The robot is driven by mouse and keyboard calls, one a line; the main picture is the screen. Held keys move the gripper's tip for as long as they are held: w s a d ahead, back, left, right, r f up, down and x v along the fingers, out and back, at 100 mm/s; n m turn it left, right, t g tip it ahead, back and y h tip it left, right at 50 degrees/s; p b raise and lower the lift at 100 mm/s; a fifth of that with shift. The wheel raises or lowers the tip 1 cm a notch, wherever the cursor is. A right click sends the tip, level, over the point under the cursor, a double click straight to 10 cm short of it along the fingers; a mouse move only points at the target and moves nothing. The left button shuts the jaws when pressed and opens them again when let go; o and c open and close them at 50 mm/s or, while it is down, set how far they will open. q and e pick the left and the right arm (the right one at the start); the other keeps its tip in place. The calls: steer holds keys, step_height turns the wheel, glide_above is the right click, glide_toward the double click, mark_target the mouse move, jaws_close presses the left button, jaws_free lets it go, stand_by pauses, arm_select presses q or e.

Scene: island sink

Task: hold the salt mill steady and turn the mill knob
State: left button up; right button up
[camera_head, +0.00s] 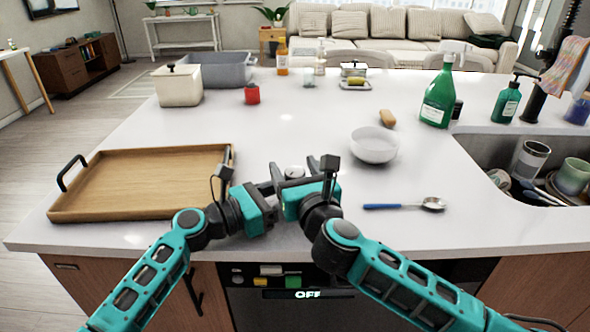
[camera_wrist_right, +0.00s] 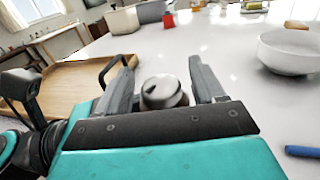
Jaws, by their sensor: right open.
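The salt mill shows as a round, pale-metal top (camera_head: 294,172) in the head view, between my two grippers near the counter's front edge. In the right wrist view its domed knob (camera_wrist_right: 163,92) sits between my right gripper's fingers (camera_wrist_right: 172,82), with gaps on both sides. My right gripper (camera_head: 304,170) is open around the mill's top. My left gripper (camera_head: 272,183) is beside the mill on its left, its fingers close to the mill. The mill's lower body is hidden by the grippers, so I cannot tell whether the left fingers touch it.
A wooden tray (camera_head: 140,207) lies to the left. A white bowl (camera_head: 374,147) and a blue-handled spoon (camera_head: 397,206) are to the right. A sink (camera_head: 480,150) is at the far right. A green bottle (camera_head: 438,98) stands near it. The middle of the counter behind the mill is clear.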

steer(key=v, duration=1.2)
steer(key=shift+w+r, duration=0.1)
